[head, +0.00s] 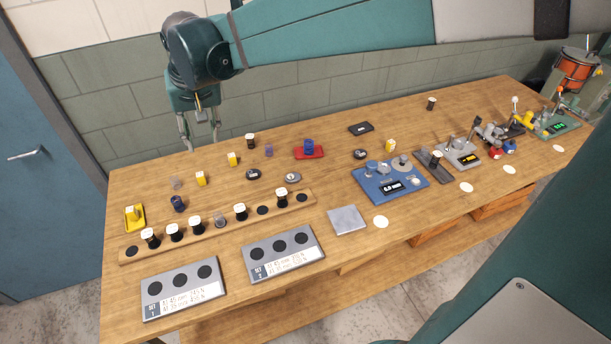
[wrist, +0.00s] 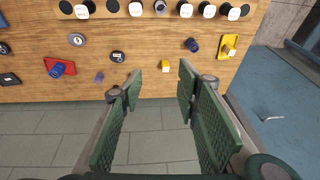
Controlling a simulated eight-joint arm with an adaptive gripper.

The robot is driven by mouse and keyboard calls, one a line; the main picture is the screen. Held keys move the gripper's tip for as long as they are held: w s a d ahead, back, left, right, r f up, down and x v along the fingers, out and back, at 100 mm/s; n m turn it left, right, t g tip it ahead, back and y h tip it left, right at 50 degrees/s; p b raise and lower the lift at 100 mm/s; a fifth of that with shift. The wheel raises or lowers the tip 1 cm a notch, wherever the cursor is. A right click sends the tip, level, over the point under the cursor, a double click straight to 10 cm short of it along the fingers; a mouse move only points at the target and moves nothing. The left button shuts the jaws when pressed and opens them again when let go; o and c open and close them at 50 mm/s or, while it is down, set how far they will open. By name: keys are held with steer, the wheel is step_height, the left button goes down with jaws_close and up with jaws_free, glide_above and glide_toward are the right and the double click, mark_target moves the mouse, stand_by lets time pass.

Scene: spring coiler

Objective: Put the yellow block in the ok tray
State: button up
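My gripper (head: 200,142) is open and empty, above the table's back-left edge; its fingers also show apart in the wrist view (wrist: 160,78). Two yellow blocks stand on the table near it: one (head: 200,178) nearer the front, one (head: 233,158) to the right. In the wrist view a yellow block (wrist: 165,66) shows beyond and between the fingertips. Another yellow block (head: 390,146) stands farther right. A yellow tray (head: 128,225) at the left holds a yellow piece. A red tray (head: 319,154) holds a blue piece. I cannot read an OK label on any tray.
A wooden rack (head: 190,245) holds several black, white-topped pieces in front. A clear cylinder (head: 175,183) and a blue cylinder (head: 178,203) stand near the closest yellow block. A black tray (head: 361,128) lies at the back.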

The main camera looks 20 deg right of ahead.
steer(key=s+d+r+t, duration=0.2)
steer(key=s+d, duration=1)
steer(key=s, duration=0.1)
steer(key=s+d+f, duration=0.2)
steer(key=s+d, duration=0.1)
steer(key=s, duration=0.1)
steer(key=s+d+f+t, duration=0.1)
steer(key=s+d+f, duration=0.1)
steer(key=s, duration=0.3)
steer(key=s+d+f+t+h, duration=0.1)
steer(key=s+d, duration=0.3)
steer(key=shift+s+f, duration=0.4)
